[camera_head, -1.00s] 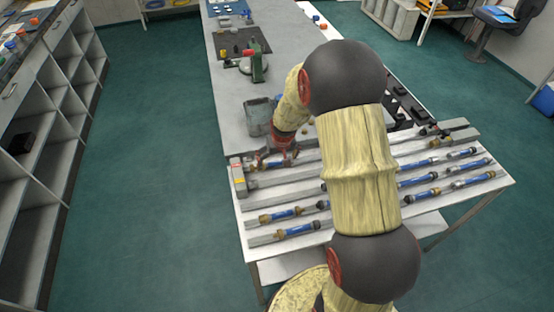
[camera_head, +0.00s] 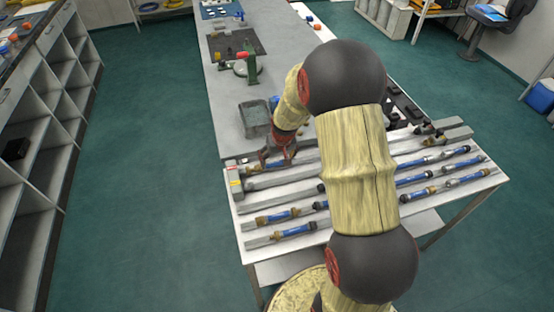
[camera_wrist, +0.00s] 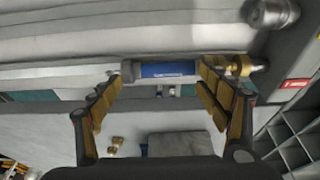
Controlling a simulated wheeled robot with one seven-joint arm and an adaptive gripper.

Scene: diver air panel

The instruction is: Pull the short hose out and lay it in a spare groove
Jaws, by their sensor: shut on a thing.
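My gripper (camera_wrist: 163,71) is shut on the short hose (camera_wrist: 167,70), which has a blue labelled middle, a grey left end and a brass fitting on the right. The hose lies crosswise between the fingertips in the wrist view. In the head view my gripper (camera_head: 279,155) is over the far left part of the grooved panel (camera_head: 244,225); the held hose is mostly hidden there. A bare-looking stretch of rail (camera_head: 275,180) shows just in front of it. Whether the hose is clear of the panel cannot be told.
Several blue hoses with brass ends lie in the panel, including a front left one (camera_head: 295,231) and one behind it (camera_head: 278,216). A grey bin (camera_head: 256,118) and a green-and-red device (camera_head: 249,67) stand on the bench beyond. My arm covers the panel's middle.

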